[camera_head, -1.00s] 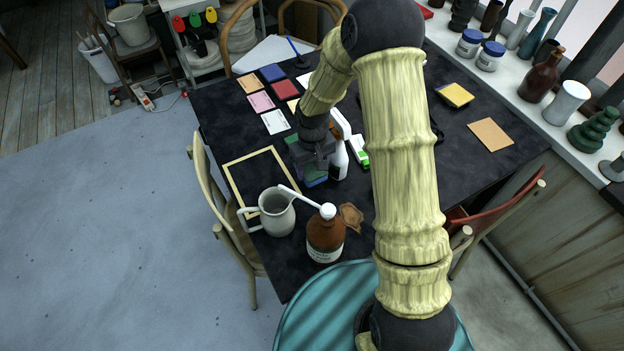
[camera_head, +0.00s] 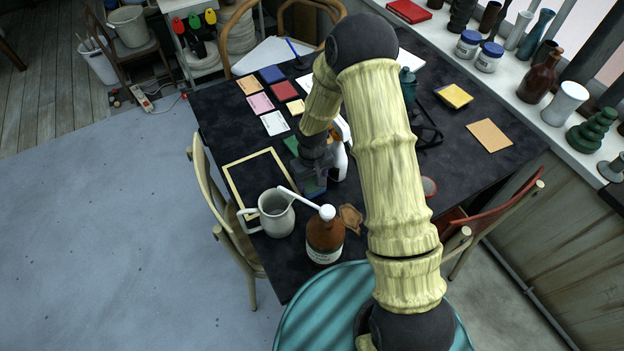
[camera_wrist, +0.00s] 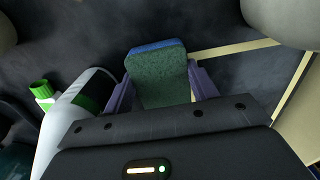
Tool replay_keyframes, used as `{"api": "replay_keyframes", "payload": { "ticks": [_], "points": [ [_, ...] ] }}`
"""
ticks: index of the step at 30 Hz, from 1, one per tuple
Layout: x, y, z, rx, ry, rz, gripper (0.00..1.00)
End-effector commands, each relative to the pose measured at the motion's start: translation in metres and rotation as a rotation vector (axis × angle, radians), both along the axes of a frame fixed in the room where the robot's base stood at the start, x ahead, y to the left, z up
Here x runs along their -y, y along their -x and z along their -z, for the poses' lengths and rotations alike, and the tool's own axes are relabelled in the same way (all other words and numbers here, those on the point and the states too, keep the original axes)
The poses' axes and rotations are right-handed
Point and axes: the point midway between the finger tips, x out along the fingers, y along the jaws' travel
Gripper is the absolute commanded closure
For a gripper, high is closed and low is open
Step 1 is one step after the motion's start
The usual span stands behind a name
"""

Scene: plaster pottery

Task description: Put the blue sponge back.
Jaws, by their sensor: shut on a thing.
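The blue sponge (camera_wrist: 160,75) has a green scouring face and a blue edge. In the wrist view it sits between the two fingers of my gripper (camera_wrist: 160,88), which is shut on it. In the head view my gripper (camera_head: 314,184) is low over the dark table, and the sponge shows only in part beneath it. It is beside the pale rectangular outline (camera_head: 233,185) on the table, just right of its right edge. I cannot tell whether the sponge touches the table.
A white spray bottle (camera_head: 340,158) stands close to my gripper; it also shows in the wrist view (camera_wrist: 75,120). A grey pitcher (camera_head: 275,213) and a brown pump bottle (camera_head: 325,238) stand nearer the front. Coloured tiles (camera_head: 284,91) lie farther back. The outlined area looks empty.

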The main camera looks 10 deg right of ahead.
Motion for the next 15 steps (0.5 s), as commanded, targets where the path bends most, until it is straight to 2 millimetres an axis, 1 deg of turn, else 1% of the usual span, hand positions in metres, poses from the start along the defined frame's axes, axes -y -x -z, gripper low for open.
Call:
{"api": "replay_keyframes", "payload": {
  "ticks": [5,6,8,9,15],
  "points": [
    [-0.0001,0.0001,0.0036,-0.001,0.0,0.0,0.64],
    [-0.0006,0.0001,0.0027,0.0,0.0,-0.001,0.37],
    [-0.0012,0.0003,0.0024,0.0,0.0,-0.002,0.25],
    [-0.0015,0.0004,0.0024,0.0,0.0,-0.003,0.21],
    [0.0011,0.0,0.0024,-0.001,0.0,0.002,0.21]
  ]
}}
